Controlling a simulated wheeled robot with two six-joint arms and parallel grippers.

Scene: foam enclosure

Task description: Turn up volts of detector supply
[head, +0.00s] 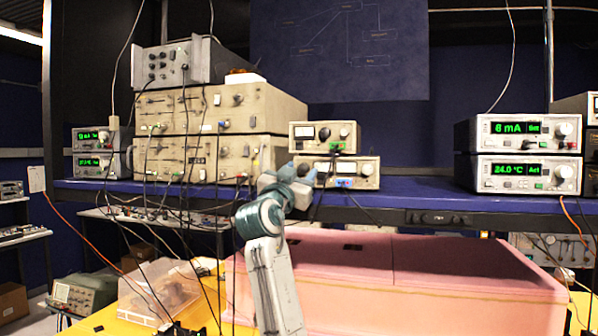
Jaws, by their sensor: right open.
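Two small beige supply units stand stacked on the blue shelf at the centre: an upper unit (324,136) and a lower unit (347,171). My left gripper is not in view.
Large beige instruments (218,155) with many hanging cables stand left of the small units. Green-display controllers (527,134) stand at the right end of the blue shelf (420,190). A pink foam box (450,270) sits below the shelf. The shelf between units and controllers is mostly clear.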

